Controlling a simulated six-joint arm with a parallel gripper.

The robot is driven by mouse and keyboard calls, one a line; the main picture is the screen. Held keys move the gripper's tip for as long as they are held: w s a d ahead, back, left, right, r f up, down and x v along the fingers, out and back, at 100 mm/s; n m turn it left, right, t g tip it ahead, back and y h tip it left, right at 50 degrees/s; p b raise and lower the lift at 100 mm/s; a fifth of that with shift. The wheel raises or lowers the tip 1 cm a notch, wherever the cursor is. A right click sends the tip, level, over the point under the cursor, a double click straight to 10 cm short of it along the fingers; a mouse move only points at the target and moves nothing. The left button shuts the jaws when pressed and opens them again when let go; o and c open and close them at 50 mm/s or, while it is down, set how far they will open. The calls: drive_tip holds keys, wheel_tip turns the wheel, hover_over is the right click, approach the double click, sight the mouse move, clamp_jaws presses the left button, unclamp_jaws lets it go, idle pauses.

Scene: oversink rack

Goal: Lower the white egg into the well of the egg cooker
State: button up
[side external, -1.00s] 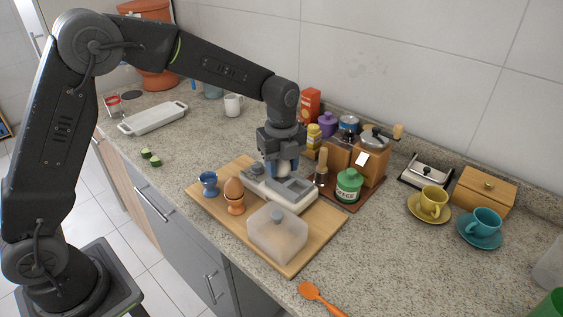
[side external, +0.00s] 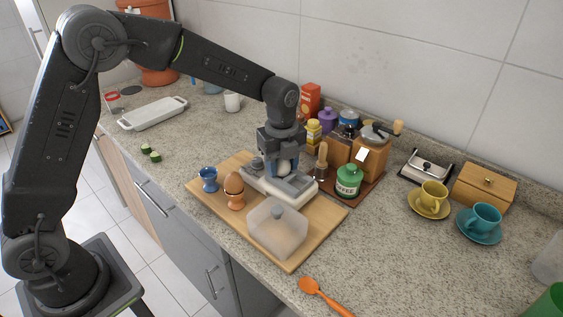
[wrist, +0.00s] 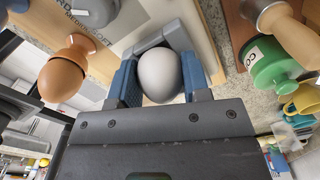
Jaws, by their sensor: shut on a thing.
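The white egg (wrist: 160,73) is held between the blue pads of my gripper (wrist: 158,80). It also shows as a pale shape (side external: 284,167) in the side view, partly hidden by the fingers. The egg cooker (side external: 292,188) is a low white and grey appliance on the wooden board. My gripper (side external: 281,165) is over its back part, pointing down. Part of the cooker shows beyond the egg in the wrist view (wrist: 135,20). The well is hidden behind the gripper and egg, so I cannot tell whether the egg touches it.
A brown egg in an orange cup (side external: 237,201) and a blue cup (side external: 208,180) stand left of the cooker. A clear lid (side external: 277,230) lies in front on the board (side external: 222,214). A wooden-handled tool (side external: 321,166) and green jar (side external: 349,181) stand close on the right.

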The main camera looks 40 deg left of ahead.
drive_tip(key=o, duration=1)
drive_tip(key=s+a+r+n+t, duration=0.1)
drive_tip(key=s+r+n, duration=0.1)
drive_tip(key=r, duration=0.7)
drive_tip(key=s+r+n, duration=0.2)
drive_tip(key=s+r, duration=0.1)
drive_tip(key=r, duration=0.5)
drive_tip(key=s+a+f+n+t, duration=0.1)
drive_tip(key=s+a+n+t, duration=0.1)
drive_tip(key=s+n, duration=0.7)
drive_tip(key=s+a+f+n+t, duration=0.2)
drive_tip(key=s+n, duration=0.7)
drive_tip(key=s, duration=0.3)
drive_tip(key=shift+n+t, duration=0.3)
